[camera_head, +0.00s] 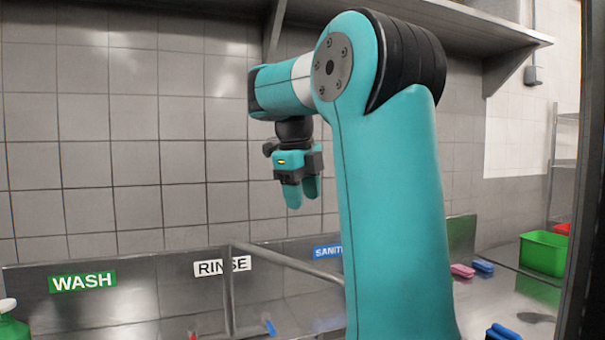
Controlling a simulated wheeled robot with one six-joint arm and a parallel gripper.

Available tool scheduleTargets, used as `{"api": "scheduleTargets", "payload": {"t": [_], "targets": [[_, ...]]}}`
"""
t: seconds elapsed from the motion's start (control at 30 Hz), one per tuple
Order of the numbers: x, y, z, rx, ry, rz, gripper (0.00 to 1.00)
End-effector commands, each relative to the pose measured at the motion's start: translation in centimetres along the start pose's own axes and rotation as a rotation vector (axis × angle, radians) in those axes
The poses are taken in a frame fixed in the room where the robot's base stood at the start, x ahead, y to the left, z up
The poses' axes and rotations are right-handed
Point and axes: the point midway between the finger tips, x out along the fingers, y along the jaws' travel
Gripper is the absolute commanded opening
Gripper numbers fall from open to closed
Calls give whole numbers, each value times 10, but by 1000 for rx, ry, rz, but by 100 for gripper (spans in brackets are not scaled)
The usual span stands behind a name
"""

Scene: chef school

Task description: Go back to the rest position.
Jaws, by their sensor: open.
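My gripper (302,192) hangs from my teal arm near the middle of the head view, with its teal fingers pointing down. The fingers are a little apart and nothing shows between them. It is raised above the metal sinks, in front of the grey tiled wall (110,130), and touches nothing that I can see. The large teal link of my arm covers part of the sink area and the wall at right of centre.
Steel sinks carry the signs WASH (82,281), RINSE (222,266) and SANITIZE (327,252), the last partly hidden. A metal shelf (490,33) runs overhead. At right are a green bin (543,253), a pink sponge (462,271) and a blue one (483,267). A green bottle (12,325) stands lower left.

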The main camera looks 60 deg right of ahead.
Motion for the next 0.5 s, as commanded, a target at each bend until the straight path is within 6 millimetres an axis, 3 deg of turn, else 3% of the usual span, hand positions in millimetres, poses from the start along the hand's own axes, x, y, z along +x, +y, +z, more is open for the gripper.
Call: {"api": "scheduleTargets", "payload": {"t": [0.1, 0.5], "targets": [[-11, 0, 0, 1, 1, 0, 48], [-12, 0, 0, 0, 1, 0, 48]]}}
